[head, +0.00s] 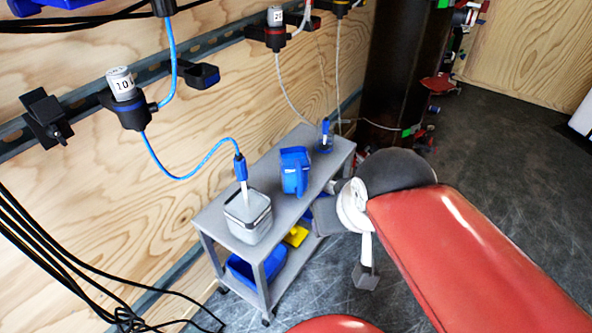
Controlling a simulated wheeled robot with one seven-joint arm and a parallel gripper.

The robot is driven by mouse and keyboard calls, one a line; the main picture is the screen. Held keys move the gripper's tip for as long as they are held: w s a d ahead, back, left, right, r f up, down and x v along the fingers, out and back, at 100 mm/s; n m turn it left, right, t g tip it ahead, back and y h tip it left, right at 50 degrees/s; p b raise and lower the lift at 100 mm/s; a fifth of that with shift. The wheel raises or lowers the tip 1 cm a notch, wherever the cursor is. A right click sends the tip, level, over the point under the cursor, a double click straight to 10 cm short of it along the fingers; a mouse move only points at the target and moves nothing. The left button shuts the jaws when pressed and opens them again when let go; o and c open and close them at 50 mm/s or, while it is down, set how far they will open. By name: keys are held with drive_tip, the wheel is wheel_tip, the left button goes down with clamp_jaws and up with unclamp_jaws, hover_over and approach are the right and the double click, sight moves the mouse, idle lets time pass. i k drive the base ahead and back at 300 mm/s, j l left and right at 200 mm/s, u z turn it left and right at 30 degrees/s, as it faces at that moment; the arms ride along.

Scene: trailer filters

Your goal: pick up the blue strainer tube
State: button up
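The blue strainer tube (190,176) runs as a thin line from a labelled bottle in a black wall holder (128,106). It loops down to a blue connector with a pale stem (241,172). The stem stands upright, its lower end in a square grey container (248,216) on the near end of the cart top. My gripper (347,247) is beyond the cart's right side, well apart from the tube. Its grey fingers look spread, with nothing seen between them. My arm partly hides it.
The grey cart (213,221) stands along the plywood wall. A blue jug (294,171) and another blue fitting (325,138) are on its top. A blue tray (243,274) and a yellow item (297,236) are below. Black cables (52,262) hang at left. Right floor is clear.

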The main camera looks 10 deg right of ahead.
sight(240, 168)
drive_tip(key=k+j+z, duration=0.2)
drive_tip(key=j+z, duration=0.3)
drive_tip(key=k+j+z, duration=0.3)
drive_tip(key=z, duration=0.15)
drive_tip(key=k+j+z, duration=0.2)
drive_tip(key=z, duration=0.3)
drive_tip(key=k, duration=0.1)
